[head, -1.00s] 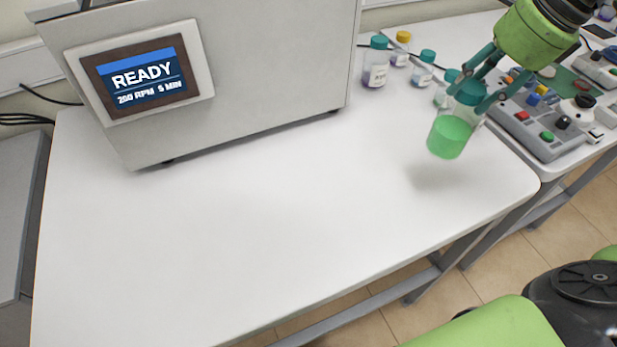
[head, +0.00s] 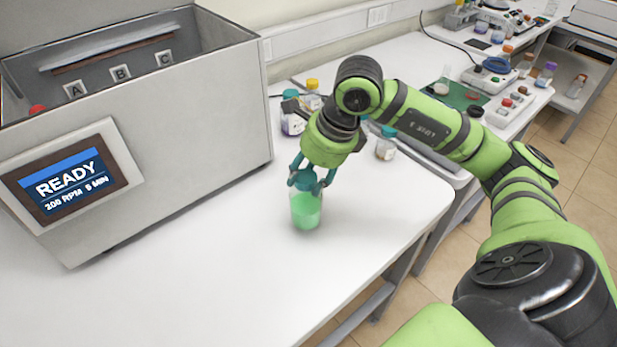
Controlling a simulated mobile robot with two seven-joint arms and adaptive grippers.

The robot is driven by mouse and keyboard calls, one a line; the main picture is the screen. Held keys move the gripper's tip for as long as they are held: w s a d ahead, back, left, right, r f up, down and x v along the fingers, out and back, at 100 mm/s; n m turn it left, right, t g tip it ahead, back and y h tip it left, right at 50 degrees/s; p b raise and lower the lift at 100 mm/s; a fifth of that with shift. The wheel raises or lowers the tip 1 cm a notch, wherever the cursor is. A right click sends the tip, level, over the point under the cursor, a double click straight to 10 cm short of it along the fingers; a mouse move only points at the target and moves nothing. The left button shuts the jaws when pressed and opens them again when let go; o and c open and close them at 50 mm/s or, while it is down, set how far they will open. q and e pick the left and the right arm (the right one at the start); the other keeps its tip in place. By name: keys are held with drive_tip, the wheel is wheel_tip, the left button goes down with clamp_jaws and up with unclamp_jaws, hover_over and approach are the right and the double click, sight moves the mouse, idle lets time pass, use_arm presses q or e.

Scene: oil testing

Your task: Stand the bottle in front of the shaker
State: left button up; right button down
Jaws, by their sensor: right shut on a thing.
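The bottle (head: 305,212) is clear with green liquid and a teal cap. It is upright over the white table, to the right of the shaker. My right gripper (head: 311,183) comes down from above and is shut on the bottle near its cap. The bottle's base is at or just above the table; I cannot tell if it touches. The shaker (head: 205,135) is a large grey open-topped box on the left with a READY screen (head: 66,182) and labels A, B and C inside. My left gripper is not in view.
Several other bottles stand behind my right gripper, including one with a yellow cap (head: 312,95) and one with a teal cap (head: 386,145). A second bench (head: 420,50) with devices is at the back right. The white table (head: 240,270) is clear in front.

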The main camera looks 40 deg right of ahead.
wheel_tip(320, 180, down, 2)
drive_tip(key=shift+d+f, duration=0.1)
drive_tip(key=shift+f, duration=0.15)
drive_tip(key=c, duration=0.7)
unclamp_jaws()
drive_tip(key=shift+o, duration=0.2)
